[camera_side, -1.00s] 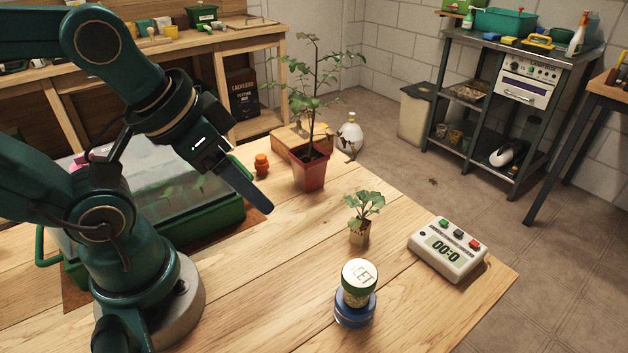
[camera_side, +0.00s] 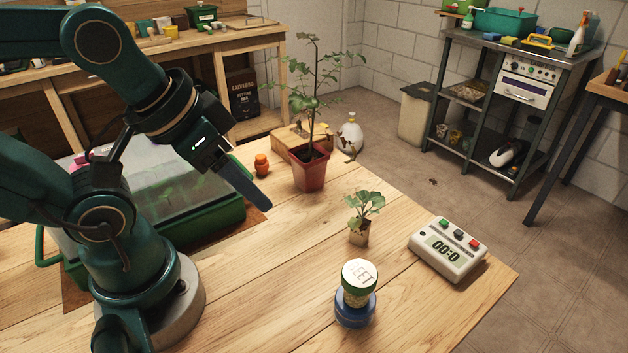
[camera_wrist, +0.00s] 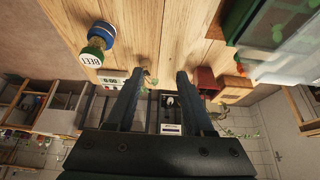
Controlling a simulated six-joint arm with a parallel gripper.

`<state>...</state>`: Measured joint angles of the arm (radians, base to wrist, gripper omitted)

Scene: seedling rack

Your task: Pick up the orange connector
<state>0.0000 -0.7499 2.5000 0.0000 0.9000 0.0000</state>
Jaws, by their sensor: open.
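The orange connector (camera_side: 261,164) is a small, ribbed piece standing on the wooden table, between the green tray and the red pot in the side view. In the wrist view a small orange spot (camera_wrist: 240,68) near the tray's edge looks like it. My gripper (camera_side: 266,205) points down and right above the table, nearer the camera than the connector and apart from it. In the wrist view its two fingers (camera_wrist: 161,74) are spread with nothing held between them.
A covered green tray (camera_side: 222,222) lies left of the connector. A tall plant in a red pot (camera_side: 308,174) stands close on its right. A seedling (camera_side: 358,232), a timer (camera_side: 447,250) and stacked round containers (camera_side: 356,308) stand farther right. The table's middle is bare.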

